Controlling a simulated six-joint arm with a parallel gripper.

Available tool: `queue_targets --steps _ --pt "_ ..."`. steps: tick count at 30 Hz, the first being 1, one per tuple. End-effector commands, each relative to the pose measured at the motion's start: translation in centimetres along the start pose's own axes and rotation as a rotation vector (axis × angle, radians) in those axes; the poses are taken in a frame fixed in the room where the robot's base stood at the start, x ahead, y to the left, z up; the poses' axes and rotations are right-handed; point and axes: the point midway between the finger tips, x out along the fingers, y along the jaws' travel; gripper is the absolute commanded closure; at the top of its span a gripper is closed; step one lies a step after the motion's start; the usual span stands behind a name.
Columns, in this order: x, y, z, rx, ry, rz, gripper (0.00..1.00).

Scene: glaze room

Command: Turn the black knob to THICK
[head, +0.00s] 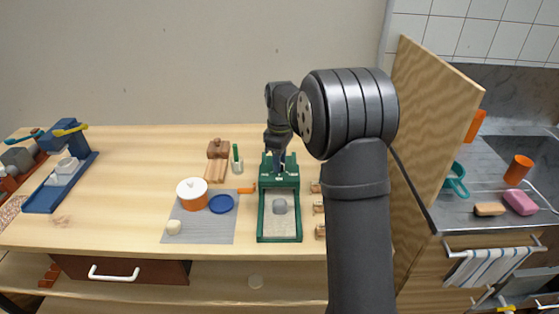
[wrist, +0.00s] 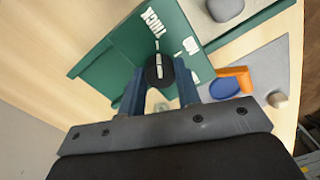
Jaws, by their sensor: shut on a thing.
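The black knob (wrist: 160,72) sits on a green panel (wrist: 110,62) in the wrist view. A white line on it runs nearly up and down the picture, roughly in line with a small tick below the word THICK (wrist: 152,24). Other white labels (wrist: 190,46) lie to the right, too small to read surely. My gripper (wrist: 161,82) has its two blue fingers on either side of the knob, shut on it. In the head view my gripper (head: 277,158) is over the green unit (head: 281,180), and the knob is hidden there.
In front of the unit is a green-framed tray (head: 261,222) with a grey lump (head: 279,206). A grey mat (head: 194,234) with a white-lidded pot (head: 192,193) and blue disc (head: 221,204) lies left. A wooden board (head: 437,105) stands right.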

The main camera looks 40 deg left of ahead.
Motion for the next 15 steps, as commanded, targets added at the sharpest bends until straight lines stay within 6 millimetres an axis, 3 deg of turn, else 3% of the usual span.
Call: queue_targets --steps 9,10,13,15 --pt "-0.17 0.03 -0.11 -0.001 0.003 0.003 0.93" --pt "-0.17 0.03 -0.11 -0.001 0.003 0.003 0.68" --pt "-0.15 0.03 -0.09 -0.001 0.003 0.003 0.48" --pt "-0.12 0.02 -0.07 0.0 0.002 0.002 0.48"
